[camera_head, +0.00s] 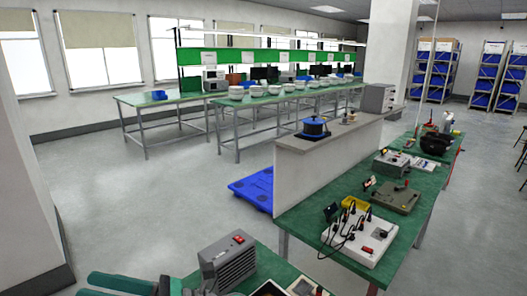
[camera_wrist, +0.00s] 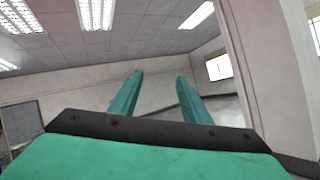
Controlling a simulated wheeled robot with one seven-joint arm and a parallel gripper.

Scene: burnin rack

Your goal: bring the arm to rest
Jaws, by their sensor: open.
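My gripper (camera_wrist: 158,85) shows in the wrist view as two green fingers standing well apart with nothing between them. Behind them the wrist view shows a bare wall, the ceiling with lights and a window at the right. In the head view a green part of my arm lies at the bottom left, beside a grey box-shaped device with a red switch (camera_head: 228,262).
A green bench (camera_head: 415,207) at the right holds a white board with black leads (camera_head: 360,236) and other instruments. A low partition (camera_head: 318,172) stands beside it, with a blue pallet (camera_head: 253,190) on the floor. The floor at the left (camera_head: 130,205) is clear.

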